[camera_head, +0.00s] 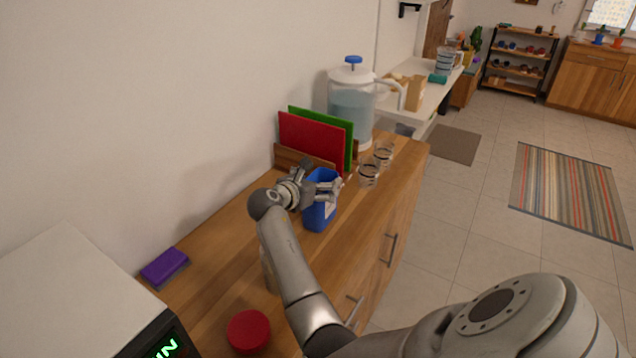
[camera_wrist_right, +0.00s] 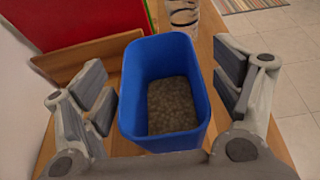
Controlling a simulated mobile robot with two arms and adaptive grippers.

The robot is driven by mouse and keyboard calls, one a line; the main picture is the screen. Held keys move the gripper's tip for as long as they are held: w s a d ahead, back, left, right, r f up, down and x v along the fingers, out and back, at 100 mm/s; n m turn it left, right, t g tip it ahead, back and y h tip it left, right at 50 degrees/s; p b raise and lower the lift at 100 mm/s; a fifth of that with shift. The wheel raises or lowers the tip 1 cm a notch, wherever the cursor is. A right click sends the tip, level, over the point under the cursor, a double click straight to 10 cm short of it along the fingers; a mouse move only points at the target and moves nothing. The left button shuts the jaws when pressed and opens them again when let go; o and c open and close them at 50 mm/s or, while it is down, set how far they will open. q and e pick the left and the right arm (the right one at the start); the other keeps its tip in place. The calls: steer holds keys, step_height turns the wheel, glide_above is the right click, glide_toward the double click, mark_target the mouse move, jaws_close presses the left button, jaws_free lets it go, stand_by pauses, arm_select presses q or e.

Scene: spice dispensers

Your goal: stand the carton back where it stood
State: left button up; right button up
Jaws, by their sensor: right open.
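The blue carton (camera_head: 319,214) stands upright on the wooden counter, in front of the red and green boards. In the right wrist view the carton (camera_wrist_right: 135,100) is open at the top, with grey-brown grainy contents low inside. My right gripper (camera_head: 322,182) is at the carton's upper part. Its fingers are spread, one on each side of the carton, with a visible gap on the left and a smaller one on the right. The arm hides part of the counter behind it. My left gripper is not in view.
A red board (camera_head: 310,140) and a green board (camera_head: 348,140) stand in a wooden holder behind the carton. Striped glasses (camera_head: 369,176) and a water dispenser (camera_head: 350,105) are beyond. A red lid (camera_head: 248,331) and purple sponge (camera_head: 164,266) lie nearer, with free counter between.

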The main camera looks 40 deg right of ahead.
steer(key=v, duration=0.7)
steer(key=shift+a+b, duration=0.2)
steer(key=shift+b, duration=0.1)
